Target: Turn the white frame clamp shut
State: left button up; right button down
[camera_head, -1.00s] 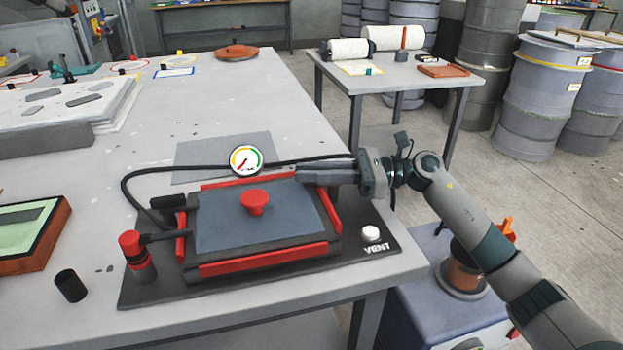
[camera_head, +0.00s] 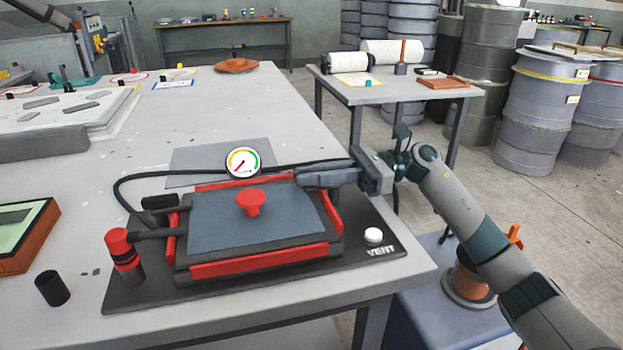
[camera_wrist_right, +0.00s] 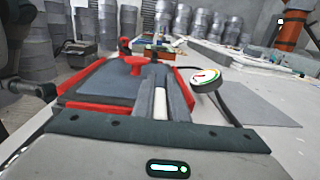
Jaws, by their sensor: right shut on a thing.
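The red-edged frame (camera_head: 262,260) with a blue-grey plate (camera_head: 212,222) and a red knob (camera_head: 250,202) sits on a black base on the table. My right gripper (camera_head: 303,178) is at the frame's far right corner, with its fingers pointing left along the far edge. In the right wrist view, a narrow white piece, seemingly the white clamp (camera_wrist_right: 160,104), lies between the two close-set dark fingers (camera_wrist_right: 162,80). The gripper is shut on it. In the head view the clamp is hidden by the fingers. My left gripper does not show.
A round gauge (camera_head: 243,163) and a black hose stand just behind the frame, close to the fingers. A white VENT button (camera_head: 373,235) is at the base's right. A red-and-black post (camera_head: 122,256) stands at its left.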

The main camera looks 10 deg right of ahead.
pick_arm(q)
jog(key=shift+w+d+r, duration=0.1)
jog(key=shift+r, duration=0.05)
pick_arm(e)
jog(key=c, duration=1.8)
grip_release()
jog(key=shift+o, duration=0.2)
jog(key=shift+d, duration=0.1)
